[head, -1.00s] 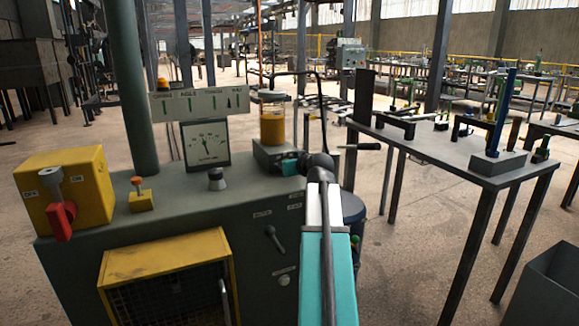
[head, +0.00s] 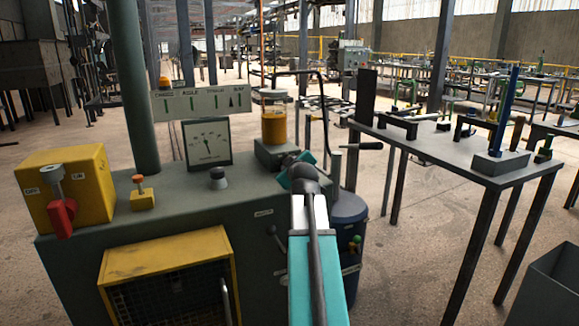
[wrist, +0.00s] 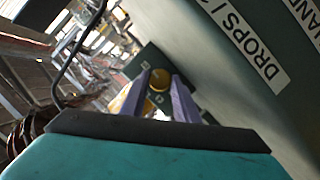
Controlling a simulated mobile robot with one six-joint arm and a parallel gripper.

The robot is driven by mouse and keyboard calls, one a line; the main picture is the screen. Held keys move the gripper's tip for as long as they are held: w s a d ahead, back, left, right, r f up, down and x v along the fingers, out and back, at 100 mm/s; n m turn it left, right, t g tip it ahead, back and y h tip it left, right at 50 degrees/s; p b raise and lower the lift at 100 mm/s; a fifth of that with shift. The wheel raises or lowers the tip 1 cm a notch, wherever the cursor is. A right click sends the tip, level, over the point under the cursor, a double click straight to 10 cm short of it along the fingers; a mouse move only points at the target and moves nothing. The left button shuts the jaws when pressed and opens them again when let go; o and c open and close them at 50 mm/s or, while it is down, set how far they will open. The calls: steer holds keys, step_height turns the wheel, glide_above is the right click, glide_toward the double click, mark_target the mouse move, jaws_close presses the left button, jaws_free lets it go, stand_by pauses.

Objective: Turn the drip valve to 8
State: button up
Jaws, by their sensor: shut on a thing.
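The drip valve appears in the wrist view as a small round brass knob (wrist: 159,79) on a dark green block. The two grey-purple fingers of my gripper (wrist: 161,84) stand on either side of it and are shut on it. The number the knob points to is too small to read. The oiler with an amber reservoir (head: 273,121) stands on the green machine in the head view. My wrist reaches its base there and hides the knob and fingertips. In the wrist view, a white label reading "DROPS" (wrist: 241,42) lies at the upper right.
The green machine top (head: 185,188) carries a dial gauge (head: 207,142), a yellow box with a red lever (head: 62,190) and a small knob (head: 217,178). A blue drum (head: 349,215) stands beside the machine. A dark table (head: 430,145) with fixtures stands right, across open floor.

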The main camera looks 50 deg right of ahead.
steer(key=o, duration=0.8)
steer(key=shift+a, duration=0.1)
steer(key=shift+p+v, duration=1)
steer(key=shift+v, duration=3.35)
steer(key=shift+f+b, duration=0.15)
steer(key=shift+b, duration=0.45)
steer(key=shift+b+v, duration=2.55)
steer(key=shift+b, duration=1.05)
